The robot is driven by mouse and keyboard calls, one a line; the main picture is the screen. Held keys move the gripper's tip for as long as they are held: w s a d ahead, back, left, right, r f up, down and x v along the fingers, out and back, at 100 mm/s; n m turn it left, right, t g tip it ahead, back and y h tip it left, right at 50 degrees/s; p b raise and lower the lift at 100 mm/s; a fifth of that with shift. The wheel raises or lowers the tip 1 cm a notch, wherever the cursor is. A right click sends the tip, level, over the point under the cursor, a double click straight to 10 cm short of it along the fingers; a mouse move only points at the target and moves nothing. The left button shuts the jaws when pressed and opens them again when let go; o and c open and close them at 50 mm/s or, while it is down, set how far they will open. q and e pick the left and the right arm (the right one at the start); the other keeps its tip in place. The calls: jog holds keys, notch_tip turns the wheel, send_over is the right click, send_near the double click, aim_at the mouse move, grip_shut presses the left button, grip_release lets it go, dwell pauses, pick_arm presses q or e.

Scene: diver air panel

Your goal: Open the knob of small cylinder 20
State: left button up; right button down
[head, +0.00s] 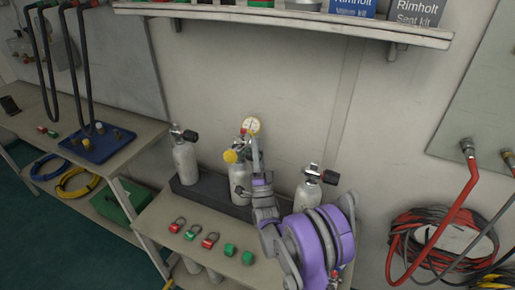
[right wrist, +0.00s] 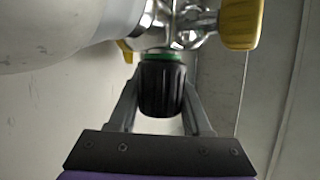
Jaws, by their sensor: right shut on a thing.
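Three small grey cylinders stand in a row on the low table; I cannot read a number on any. The middle cylinder (head: 240,181) has a yellow knob (head: 231,156) and a round gauge (head: 250,125) at its valve. My right gripper (head: 255,152) is at the right side of that valve. In the right wrist view its fingers are shut on a black ribbed knob (right wrist: 161,92) with a green ring at its base, joined to the shiny valve (right wrist: 175,38). In the head view my gripper hides this knob. My left gripper is not in view.
The left cylinder (head: 185,163) and right cylinder (head: 309,193) flank the middle one on a dark base (head: 212,193). Red and green fittings (head: 210,240) lie in front. A shelf (head: 290,22) hangs above. Red hoses (head: 450,222) hang at the right.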

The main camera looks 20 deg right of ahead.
jog(key=shift+c, duration=1.7)
grip_release()
jog(key=b+v, duration=0.1)
jog(key=v, duration=1)
jog(key=shift+b, duration=0.35)
jog(key=shift+w, duration=0.1)
